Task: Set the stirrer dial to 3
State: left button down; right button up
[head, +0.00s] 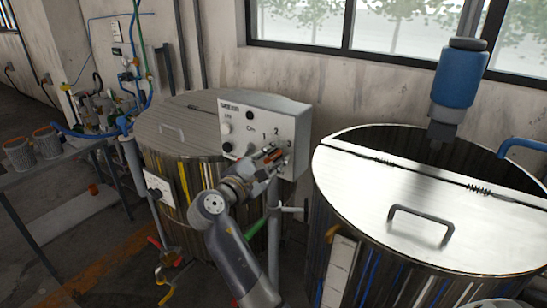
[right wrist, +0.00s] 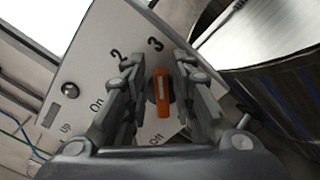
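The stirrer control panel (head: 290,122) is a pale box by the left vat, numbered 1, 2 and 3. It fills the middle of the right wrist view (right wrist: 95,65). The orange stirrer dial (right wrist: 162,108) sits between the fingers of my right gripper (right wrist: 160,78). Its white mark is at the end towards the 3. The fingers stand apart on both sides of the dial, with gaps showing. In the head view my right gripper (head: 270,158) is at the panel's lower part and partly hides the dial. My left gripper is not in view.
A lidded metal vat (head: 465,215) with a blue motor (head: 461,75) stands close on the right. Another vat (head: 165,130) is behind and left of the panel. A grey bench (head: 40,172) with small pots is at the far left.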

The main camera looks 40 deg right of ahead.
jog(key=shift+d, duration=0.1)
notch_tip(320, 180, up, 10)
jog(key=shift+f, duration=0.1)
dwell(0.5)
